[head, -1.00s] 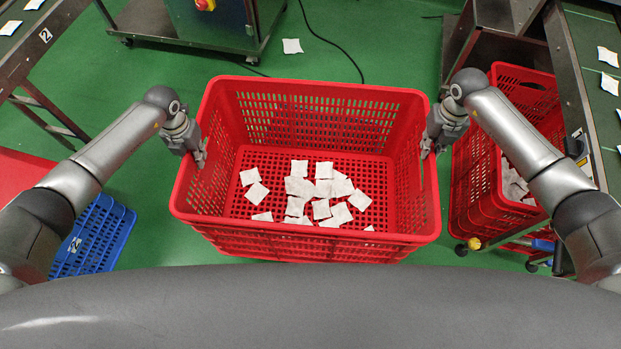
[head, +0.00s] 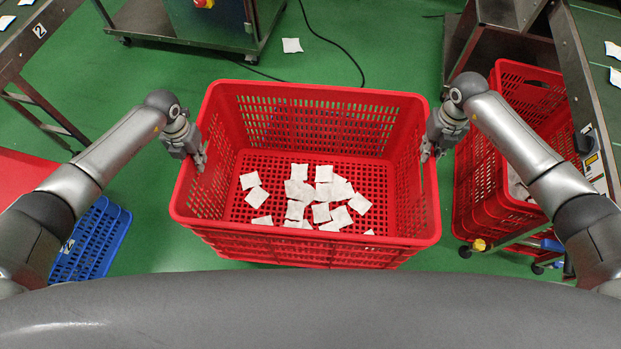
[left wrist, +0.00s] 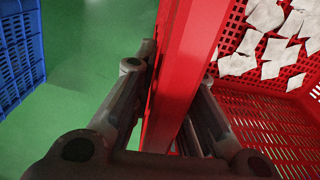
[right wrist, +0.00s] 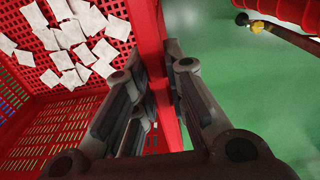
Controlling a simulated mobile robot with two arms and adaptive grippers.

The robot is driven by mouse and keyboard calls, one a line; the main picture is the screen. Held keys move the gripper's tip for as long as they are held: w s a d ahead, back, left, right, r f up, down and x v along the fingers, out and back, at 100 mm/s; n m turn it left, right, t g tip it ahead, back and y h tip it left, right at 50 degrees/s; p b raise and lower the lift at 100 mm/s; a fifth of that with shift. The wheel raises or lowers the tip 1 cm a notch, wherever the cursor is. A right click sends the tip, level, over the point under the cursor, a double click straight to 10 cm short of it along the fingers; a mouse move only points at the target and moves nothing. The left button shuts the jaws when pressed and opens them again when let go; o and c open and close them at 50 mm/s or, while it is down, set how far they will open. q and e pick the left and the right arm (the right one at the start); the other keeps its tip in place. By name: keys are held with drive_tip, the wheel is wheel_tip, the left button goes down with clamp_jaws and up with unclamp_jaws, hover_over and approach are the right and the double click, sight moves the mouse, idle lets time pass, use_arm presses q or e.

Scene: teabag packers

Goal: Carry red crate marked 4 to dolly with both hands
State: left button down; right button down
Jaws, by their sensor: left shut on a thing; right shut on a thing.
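A red crate (head: 310,248) with slotted walls hangs between my two arms in the head view, and several white teabags (head: 300,190) lie on its floor. My left gripper (head: 200,158) is shut on its left rim, with one finger on each side of the wall in the left wrist view (left wrist: 165,110). My right gripper (head: 428,150) is shut on its right rim, likewise straddling the wall in the right wrist view (right wrist: 160,105). The crate looks roughly level. No number 4 shows on it. A dolly (head: 478,245) is partly visible at the right, under other red crates.
Stacked red crates (head: 480,200) with teabags stand on that dolly at the right. A blue crate (head: 92,240) lies at the lower left. A conveyor (head: 590,80) is at the right, and a steel machine base (head: 190,35) at the top. Green floor between is mostly clear.

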use_arm(q)
drive_tip(key=c, duration=1.9)
unclamp_jaws()
drive_tip(key=shift+f, duration=0.1)
use_arm(e)
drive_tip(key=c, duration=1.9)
unclamp_jaws()
drive_tip(key=shift+f, duration=0.1)
use_arm(q)
drive_tip(key=o, duration=0.4)
use_arm(e)
drive_tip(key=o, duration=0.4)
use_arm(q)
drive_tip(key=shift+o, duration=0.2)
use_arm(e)
drive_tip(key=shift+o, duration=0.2)
use_arm(q)
wheel_tip(320, 180, up, 12)
use_arm(e)
drive_tip(key=shift+r, duration=0.35)
wheel_tip(320, 180, up, 12)
drive_tip(key=shift+f, duration=0.25)
